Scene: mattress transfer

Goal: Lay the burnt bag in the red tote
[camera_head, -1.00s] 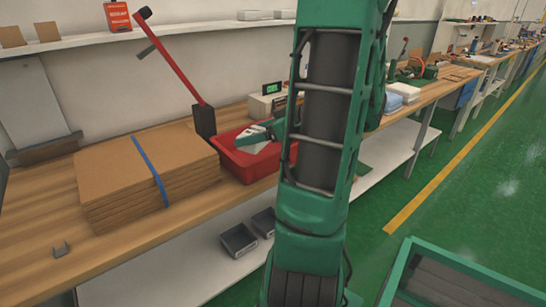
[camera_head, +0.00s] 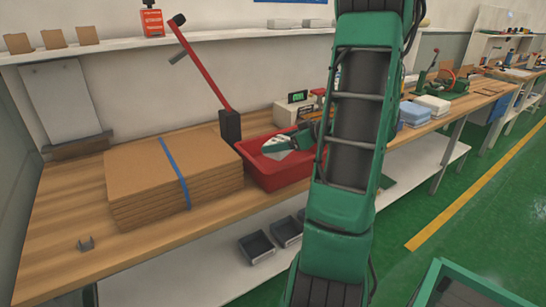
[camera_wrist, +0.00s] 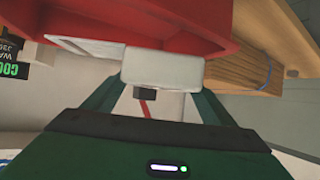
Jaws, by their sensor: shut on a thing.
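The red tote (camera_head: 282,180) stands on the wooden bench, right of the cardboard stack. My gripper (camera_head: 296,142) is over the tote's open top, shut on a pale whitish bag (camera_head: 279,151). The bag looks low over the tote or partly within its rim; I cannot tell whether it touches the floor of the tote. In the wrist view the white bag (camera_wrist: 162,67) sits between the two green fingers, with the red tote (camera_wrist: 215,28) close behind it. No burn mark shows clearly. My arm hides the tote's right end.
A stack of flat cardboard (camera_head: 150,185) with a blue strap lies left of the tote. A red lever on a black base (camera_head: 230,127) stands behind it. A boxy device with a green display (camera_head: 293,108) is at the back. Grey bins (camera_head: 257,247) sit on the shelf below.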

